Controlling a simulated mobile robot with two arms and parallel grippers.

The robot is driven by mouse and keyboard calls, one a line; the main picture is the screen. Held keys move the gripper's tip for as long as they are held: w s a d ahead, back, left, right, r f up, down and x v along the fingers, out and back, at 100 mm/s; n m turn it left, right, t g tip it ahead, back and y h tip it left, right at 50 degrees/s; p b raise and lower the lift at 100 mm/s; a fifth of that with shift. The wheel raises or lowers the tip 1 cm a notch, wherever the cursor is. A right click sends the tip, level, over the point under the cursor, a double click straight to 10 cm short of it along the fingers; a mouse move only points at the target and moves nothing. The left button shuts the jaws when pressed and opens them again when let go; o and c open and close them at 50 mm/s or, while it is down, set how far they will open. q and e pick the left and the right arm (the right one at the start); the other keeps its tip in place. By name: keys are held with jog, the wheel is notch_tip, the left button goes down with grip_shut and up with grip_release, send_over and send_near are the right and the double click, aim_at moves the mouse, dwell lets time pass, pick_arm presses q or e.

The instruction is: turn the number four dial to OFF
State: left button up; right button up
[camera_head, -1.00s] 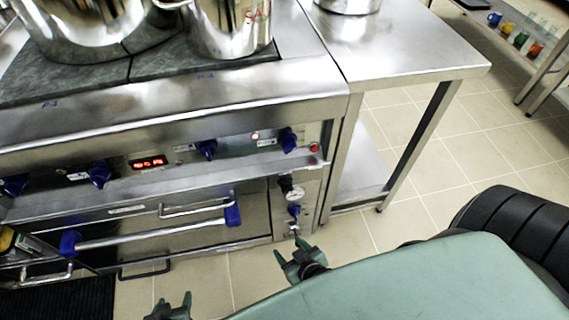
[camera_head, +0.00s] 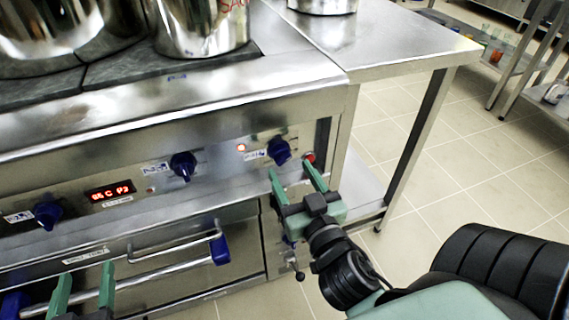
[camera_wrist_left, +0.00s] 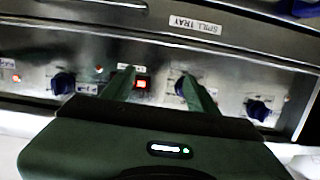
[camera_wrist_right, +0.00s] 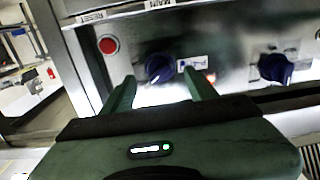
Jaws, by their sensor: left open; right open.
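The rightmost blue dial (camera_head: 279,151) sits on the stove's front panel beside a lit red lamp (camera_head: 241,147); its number is too small to read. In the right wrist view this dial (camera_wrist_right: 160,67) is ahead, between my fingertips in the picture. My right gripper (camera_head: 294,170) is open and empty, just below and in front of the dial; contact cannot be told. My left gripper (camera_head: 84,287) is open and empty, low in front of the oven handle. The left wrist view shows other dials (camera_wrist_left: 63,82) past its fingers.
A red button (camera_head: 309,158) is right of the dial. More blue dials (camera_head: 183,165) and a red display (camera_head: 109,191) line the panel. Steel pots (camera_head: 200,25) stand on the stove. A steel table (camera_head: 390,55) adjoins it at right, with open floor beyond.

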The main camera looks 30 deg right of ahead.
aim_at(285, 162)
jog(key=shift+x, duration=2.2)
pick_arm(q)
jog(key=shift+s+a+f+g+y, duration=0.2)
jog(key=shift+f+g, duration=0.1)
jog(key=shift+f, duration=0.2)
jog(key=shift+s+a+f+g+y, duration=0.15)
jog(key=shift+f+g, duration=0.15)
jog(key=shift+f, duration=0.15)
jog(key=shift+d, duration=0.1)
pick_arm(e)
grip_shut()
